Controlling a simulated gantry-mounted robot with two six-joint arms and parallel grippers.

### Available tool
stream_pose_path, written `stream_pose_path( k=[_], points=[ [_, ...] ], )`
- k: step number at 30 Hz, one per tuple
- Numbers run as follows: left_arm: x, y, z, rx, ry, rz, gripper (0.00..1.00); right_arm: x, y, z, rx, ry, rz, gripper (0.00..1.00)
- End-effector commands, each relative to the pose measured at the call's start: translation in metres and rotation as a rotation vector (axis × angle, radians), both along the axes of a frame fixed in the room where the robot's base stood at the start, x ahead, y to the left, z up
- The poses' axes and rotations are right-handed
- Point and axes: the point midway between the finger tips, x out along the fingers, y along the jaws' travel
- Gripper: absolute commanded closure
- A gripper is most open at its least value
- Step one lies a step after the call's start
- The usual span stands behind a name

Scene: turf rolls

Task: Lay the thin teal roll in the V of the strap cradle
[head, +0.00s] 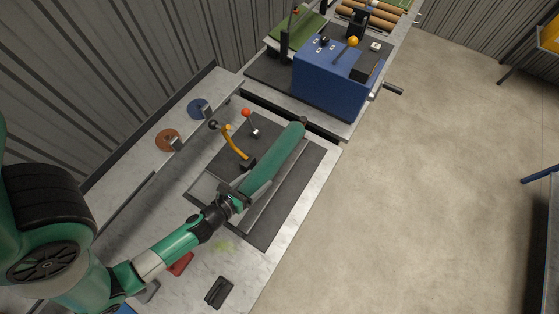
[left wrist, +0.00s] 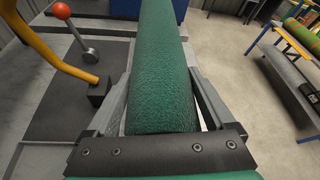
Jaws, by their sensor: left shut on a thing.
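The thin teal roll (head: 275,160) lies lengthwise over the dark base plate of the strap cradle (head: 277,204), pointing away from me. In the left wrist view the roll (left wrist: 161,70) fills the middle, between the two fingers. My left gripper (head: 240,191) is shut on the near end of the roll. A grey cradle edge shows beside the roll's right side. I cannot tell whether the roll touches the V or is held just above it. My right gripper is in neither view.
A curved yellow lever (head: 237,143) and a red-knobbed lever (head: 247,113) stand left of the roll. A blue machine box (head: 335,80) is beyond its far end. Blue and brown discs lie on the left ledge. A black clip (head: 218,291) lies near the front edge.

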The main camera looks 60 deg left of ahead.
Motion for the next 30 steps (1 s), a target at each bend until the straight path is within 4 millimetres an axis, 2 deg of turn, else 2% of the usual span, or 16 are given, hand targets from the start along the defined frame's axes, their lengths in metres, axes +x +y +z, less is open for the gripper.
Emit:
stream_pose_path(
  k=[1, 2, 11, 17, 30],
  points=[
    [-0.009, 0.003, -0.017, 0.002, 0.000, 0.014, 0.98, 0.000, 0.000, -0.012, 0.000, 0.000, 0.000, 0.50],
    [-0.012, 0.003, -0.019, 0.002, 0.000, 0.017, 0.98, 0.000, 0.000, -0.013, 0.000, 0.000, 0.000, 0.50],
    [-0.016, 0.003, -0.021, 0.003, -0.004, 0.022, 0.98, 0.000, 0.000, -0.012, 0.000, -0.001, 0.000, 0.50],
    [-0.016, 0.004, -0.030, 0.002, -0.005, 0.023, 0.98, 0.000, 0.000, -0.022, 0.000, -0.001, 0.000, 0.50],
    [-0.016, 0.004, -0.077, 0.001, -0.006, 0.023, 0.98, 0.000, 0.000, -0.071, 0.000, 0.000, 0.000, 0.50]
  ],
)
